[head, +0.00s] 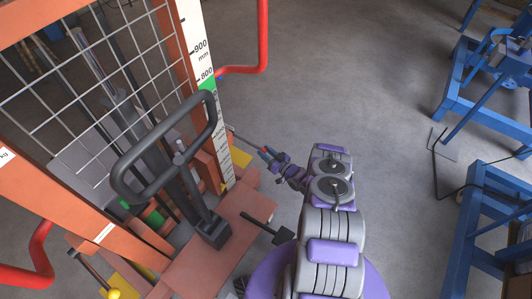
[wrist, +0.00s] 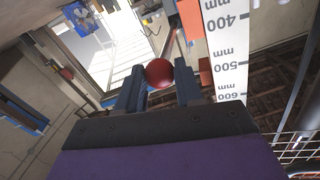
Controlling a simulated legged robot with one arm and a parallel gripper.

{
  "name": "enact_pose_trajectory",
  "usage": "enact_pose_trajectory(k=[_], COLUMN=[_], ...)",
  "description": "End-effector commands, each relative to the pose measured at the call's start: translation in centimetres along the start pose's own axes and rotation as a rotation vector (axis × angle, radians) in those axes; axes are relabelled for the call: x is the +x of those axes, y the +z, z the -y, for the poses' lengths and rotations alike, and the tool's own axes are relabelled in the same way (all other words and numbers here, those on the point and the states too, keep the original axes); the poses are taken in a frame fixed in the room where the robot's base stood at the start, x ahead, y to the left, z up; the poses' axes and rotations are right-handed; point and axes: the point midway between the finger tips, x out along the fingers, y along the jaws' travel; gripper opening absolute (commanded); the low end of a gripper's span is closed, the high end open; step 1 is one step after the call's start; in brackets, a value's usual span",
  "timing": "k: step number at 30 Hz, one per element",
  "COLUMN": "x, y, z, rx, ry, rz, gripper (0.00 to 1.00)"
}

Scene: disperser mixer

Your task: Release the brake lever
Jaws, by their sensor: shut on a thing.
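The brake lever appears as a thin grey rod (head: 246,138) sticking out from the orange lift machine, beside the scale post. Its end is a red ball knob, which shows clearly in the wrist view (wrist: 159,73). My gripper (head: 270,154) is at the rod's outer end, right of the post. In the wrist view its two dark fingers (wrist: 159,82) stand on either side of the knob, shut on it. The fingers and the view angle hide much of the rod.
The orange machine has a wire mesh guard (head: 85,75), a white scale post (head: 196,50) and a black loop handle (head: 165,145) left of my arm. A red tube (head: 263,40) juts out behind. Blue frames (head: 490,85) stand at right. Grey floor (head: 360,90) between is clear.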

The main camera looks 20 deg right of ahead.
Motion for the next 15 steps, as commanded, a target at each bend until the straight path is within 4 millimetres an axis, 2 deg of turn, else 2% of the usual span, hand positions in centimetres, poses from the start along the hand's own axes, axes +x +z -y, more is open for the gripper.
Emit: enact_pose_trajectory(k=[4,15], x=[-0.04,-0.05], y=[-0.03,-0.34], z=[-0.13,-0.14], rx=[-0.001,-0.002], ry=[0.002,0.005], rz=[0.0,0.008], gripper=[0.0,0.0])
